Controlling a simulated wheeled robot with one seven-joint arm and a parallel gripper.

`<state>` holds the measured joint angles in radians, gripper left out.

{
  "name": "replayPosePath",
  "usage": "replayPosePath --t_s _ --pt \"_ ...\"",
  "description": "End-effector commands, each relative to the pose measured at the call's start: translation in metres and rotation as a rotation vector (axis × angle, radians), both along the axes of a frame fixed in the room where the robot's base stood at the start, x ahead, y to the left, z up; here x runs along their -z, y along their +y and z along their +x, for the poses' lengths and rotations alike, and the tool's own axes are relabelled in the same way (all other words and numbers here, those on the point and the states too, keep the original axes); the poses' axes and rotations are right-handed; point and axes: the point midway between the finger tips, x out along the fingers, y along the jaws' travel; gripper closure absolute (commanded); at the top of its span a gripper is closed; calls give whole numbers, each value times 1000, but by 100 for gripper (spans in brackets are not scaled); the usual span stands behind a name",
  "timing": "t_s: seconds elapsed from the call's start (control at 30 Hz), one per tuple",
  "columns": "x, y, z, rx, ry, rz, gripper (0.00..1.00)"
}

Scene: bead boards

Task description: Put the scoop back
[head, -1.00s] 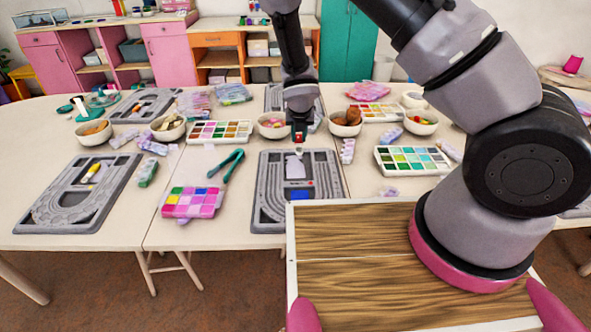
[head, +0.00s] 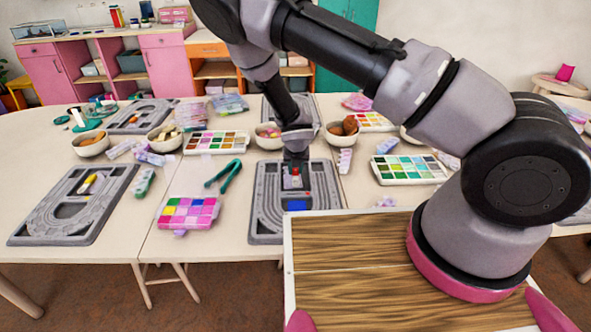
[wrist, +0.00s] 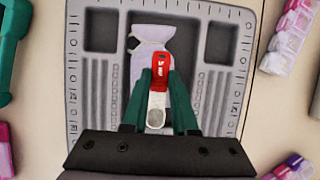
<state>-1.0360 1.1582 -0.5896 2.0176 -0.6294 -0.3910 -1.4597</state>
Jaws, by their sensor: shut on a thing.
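My gripper (head: 295,178) is over the grey bead board (head: 262,225) at the table's front, pointing down. In the wrist view its green fingers (wrist: 160,100) are shut on a small red and white thing (wrist: 159,68) with a grey round end, which I take to be the scoop. A pale lavender piece (wrist: 148,38) lies on the board (wrist: 75,80) just beyond and partly under the scoop. I cannot tell whether the scoop touches the board.
A blue patch (head: 297,205) shows at the board's near end. Green pliers (head: 224,174) and a pink bead box (head: 188,212) lie to the left. A green bead palette (head: 409,170) is to the right. Bowls (head: 342,133) stand behind.

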Motion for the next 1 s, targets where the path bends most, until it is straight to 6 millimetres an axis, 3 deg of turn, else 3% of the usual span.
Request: replayPosePath --t_s 0.37,0.4,0.47,0.83,1.0 --pt "11 0 0 0 1 -1 100" --pt "11 0 0 0 0 0 66" --pt "11 0 0 0 0 0 44" --pt "8 0 0 1 0 1 44" --pt "-12 1 -4 0 -1 3 44"
